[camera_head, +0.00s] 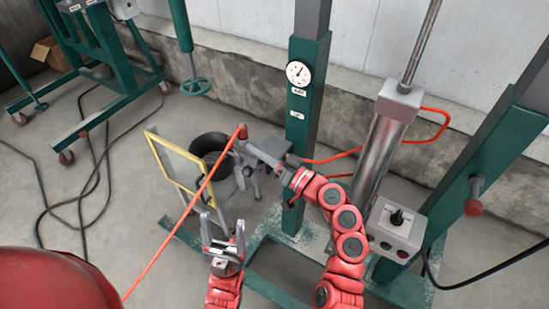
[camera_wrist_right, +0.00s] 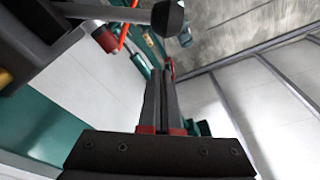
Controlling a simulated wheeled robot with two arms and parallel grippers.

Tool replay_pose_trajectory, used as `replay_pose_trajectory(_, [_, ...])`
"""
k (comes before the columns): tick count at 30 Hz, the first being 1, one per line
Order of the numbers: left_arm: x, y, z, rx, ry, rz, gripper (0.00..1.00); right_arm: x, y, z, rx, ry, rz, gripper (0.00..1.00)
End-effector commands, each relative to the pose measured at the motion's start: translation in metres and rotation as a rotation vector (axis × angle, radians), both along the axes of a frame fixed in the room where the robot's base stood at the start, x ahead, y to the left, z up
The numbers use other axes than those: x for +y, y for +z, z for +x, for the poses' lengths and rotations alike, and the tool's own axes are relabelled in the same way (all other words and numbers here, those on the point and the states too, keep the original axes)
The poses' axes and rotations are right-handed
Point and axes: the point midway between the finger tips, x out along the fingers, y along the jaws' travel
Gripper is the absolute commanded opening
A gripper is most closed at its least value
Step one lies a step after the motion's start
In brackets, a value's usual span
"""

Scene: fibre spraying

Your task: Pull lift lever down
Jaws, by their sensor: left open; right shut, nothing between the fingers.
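The lever that best fits the lift lever is a black handle (camera_head: 397,217) on a grey control box (camera_head: 392,232) at the right. It looks upright. My right gripper (camera_head: 248,147) is shut and empty, left of the green post and apart from the control box. Its closed fingers also show in the right wrist view (camera_wrist_right: 165,78), below the round knob. My left gripper (camera_head: 223,240) is open and empty at the lower middle.
A green post with a gauge (camera_head: 299,73) and a metal cylinder (camera_head: 377,160) stand beside my right arm. An orange hose (camera_head: 185,210) runs across the view. Black cables lie on the floor.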

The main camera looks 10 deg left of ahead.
Motion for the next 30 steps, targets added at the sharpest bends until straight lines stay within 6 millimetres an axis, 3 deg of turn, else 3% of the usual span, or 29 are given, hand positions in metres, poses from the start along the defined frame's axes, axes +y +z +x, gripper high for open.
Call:
replay_pose_trajectory(3, [0.0, 0.001, 0.0, 0.0, 0.0, 0.0, 0.71, -0.001, -0.02, -0.013, 0.007, -0.001, -0.001, 0.0])
replay_pose_trajectory(9, [0.0, 0.001, 0.0, 0.0, 0.0, 0.0, 0.71, -0.001, -0.031, -0.021, 0.004, -0.002, 0.0, 0.0])
replay_pose_trajectory(22, [0.0, -0.001, 0.0, 0.0, 0.0, 0.0, 0.71, -0.001, -0.034, -0.023, 0.0, -0.002, -0.001, 0.0])
replay_pose_trajectory(30, [0.0, -0.02, 0.0, 0.0, 0.0, 0.0, 0.71, 0.0, -0.039, -0.026, -0.045, -0.001, -0.017, 0.0])
